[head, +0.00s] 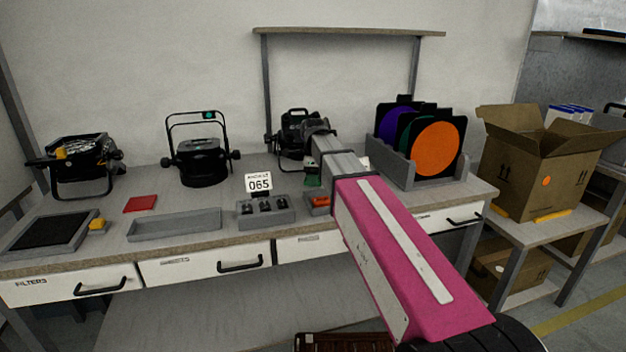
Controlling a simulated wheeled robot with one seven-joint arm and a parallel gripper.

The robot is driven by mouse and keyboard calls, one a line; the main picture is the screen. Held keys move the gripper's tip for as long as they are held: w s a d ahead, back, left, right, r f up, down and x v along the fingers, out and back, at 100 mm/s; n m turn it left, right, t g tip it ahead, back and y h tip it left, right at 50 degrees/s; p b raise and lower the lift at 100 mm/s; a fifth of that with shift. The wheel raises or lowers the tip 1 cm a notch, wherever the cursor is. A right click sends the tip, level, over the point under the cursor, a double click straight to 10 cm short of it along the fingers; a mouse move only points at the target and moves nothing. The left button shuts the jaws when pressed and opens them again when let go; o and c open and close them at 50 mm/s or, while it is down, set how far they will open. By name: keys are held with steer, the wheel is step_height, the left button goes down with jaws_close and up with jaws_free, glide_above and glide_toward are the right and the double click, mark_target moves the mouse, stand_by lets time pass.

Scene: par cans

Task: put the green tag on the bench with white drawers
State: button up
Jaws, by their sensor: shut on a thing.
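The bench with white drawers (110,243) spans the view, with its grey top and labelled drawer fronts. My pink and grey arm reaches over it from the lower right. My gripper (314,172) is at the arm's far end, low over the bench's middle, and its fingers are mostly hidden by the arm. A small green piece (312,181), which looks like the green tag, shows at the gripper, which is shut on it. Whether the tag touches the bench top cannot be told. A small teal-green mark (209,115) also shows on the yoke of a black lamp (203,158).
Around the gripper are a grey holder (265,213) with a "065" card, an orange-red item (320,201), another black lamp (295,130) and a rack of colour filters (437,149). A grey tray (175,224) and red square (140,204) lie left. A cardboard box (530,170) stands right.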

steer(key=shift+f, duration=0.25)
steer(key=o, duration=0.9)
step_height(320, 180, up, 12)
steer(key=shift+r, duration=0.1)
stand_by(0.4)
